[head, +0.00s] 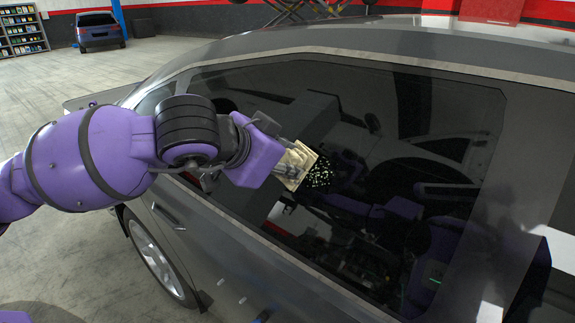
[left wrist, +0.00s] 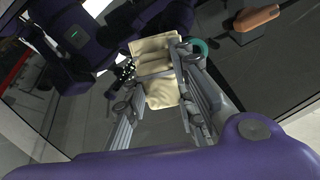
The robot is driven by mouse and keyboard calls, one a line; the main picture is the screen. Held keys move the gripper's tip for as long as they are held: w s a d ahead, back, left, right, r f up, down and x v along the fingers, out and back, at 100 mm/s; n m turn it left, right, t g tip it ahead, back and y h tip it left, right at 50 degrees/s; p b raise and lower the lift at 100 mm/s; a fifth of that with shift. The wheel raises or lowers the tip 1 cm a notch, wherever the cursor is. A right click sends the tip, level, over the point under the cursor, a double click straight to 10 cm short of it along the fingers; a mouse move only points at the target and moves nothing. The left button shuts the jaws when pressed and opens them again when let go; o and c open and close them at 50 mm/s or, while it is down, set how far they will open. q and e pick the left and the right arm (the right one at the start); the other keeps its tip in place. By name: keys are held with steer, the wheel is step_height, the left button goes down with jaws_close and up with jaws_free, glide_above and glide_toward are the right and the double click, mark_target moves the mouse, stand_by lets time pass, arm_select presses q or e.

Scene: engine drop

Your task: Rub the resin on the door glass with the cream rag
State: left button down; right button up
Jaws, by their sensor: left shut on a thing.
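The cream rag (head: 297,166) is in my left gripper (head: 287,163), whose fingers are shut on it. The rag is at the door glass (head: 400,120) of the grey car; I cannot tell whether it touches. The resin (head: 321,173) shows as a patch of pale specks on the glass, just right of the rag and partly hidden behind it. In the left wrist view the rag (left wrist: 158,60) lies between the finger pads, with resin specks (left wrist: 125,73) beside it. My right gripper is not in view.
The car's door handle (head: 168,217) is below and left of the window. The dark glass shows reflections, including purple parts of me. A blue car (head: 99,31) and a shelf (head: 22,33) with bottles stand far behind. The floor (head: 60,110) at left is clear.

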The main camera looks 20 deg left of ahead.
arm_select(q)
steer(key=p+v, duration=0.1)
steer(key=v, duration=0.5)
steer(key=shift+s+a+f+p, duration=0.15)
steer(key=shift+a+f+p, duration=0.05)
steer(key=shift+f+p, duration=0.1)
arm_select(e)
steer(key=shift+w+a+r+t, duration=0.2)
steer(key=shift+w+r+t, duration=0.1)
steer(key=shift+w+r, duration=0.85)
arm_select(q)
steer(key=shift+r, duration=0.1)
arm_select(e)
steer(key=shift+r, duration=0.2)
arm_select(q)
steer(key=p+v, duration=0.1)
steer(key=v, duration=0.2)
steer(key=shift+s, duration=0.1)
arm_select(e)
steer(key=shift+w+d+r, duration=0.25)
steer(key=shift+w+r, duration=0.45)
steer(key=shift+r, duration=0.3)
arm_select(q)
steer(key=shift+f, duration=0.2)
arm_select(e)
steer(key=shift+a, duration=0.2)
